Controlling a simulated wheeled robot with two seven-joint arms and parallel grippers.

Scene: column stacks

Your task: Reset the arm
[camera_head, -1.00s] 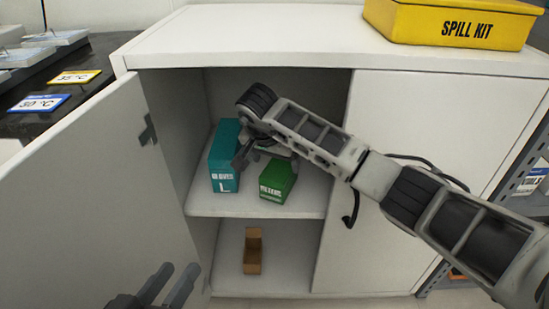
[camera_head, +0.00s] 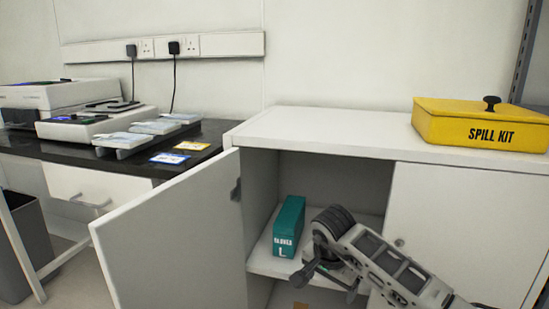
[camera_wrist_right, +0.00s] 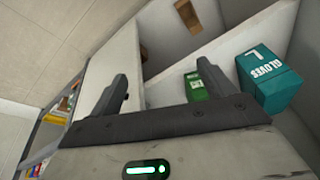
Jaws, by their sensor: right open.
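My right gripper (camera_head: 328,285) is in front of the open cabinet, at the lower middle of the head view. In the right wrist view my right gripper (camera_wrist_right: 162,72) has its two fingers wide apart, with nothing between them. A teal glove box (camera_head: 288,227) stands upright on the cabinet shelf, left of the gripper. The teal box also shows at the right of the wrist view (camera_wrist_right: 268,80). A green box (camera_wrist_right: 195,88) shows behind the right finger in the wrist view; in the head view my arm hides it. My left gripper is out of view.
The cabinet door (camera_head: 175,240) stands open on the left. A yellow spill kit (camera_head: 480,125) sits on the cabinet top (camera_head: 330,128). A brown carton (camera_wrist_right: 188,17) is in the lower compartment. A dark bench (camera_head: 60,152) with devices and labels is at the left.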

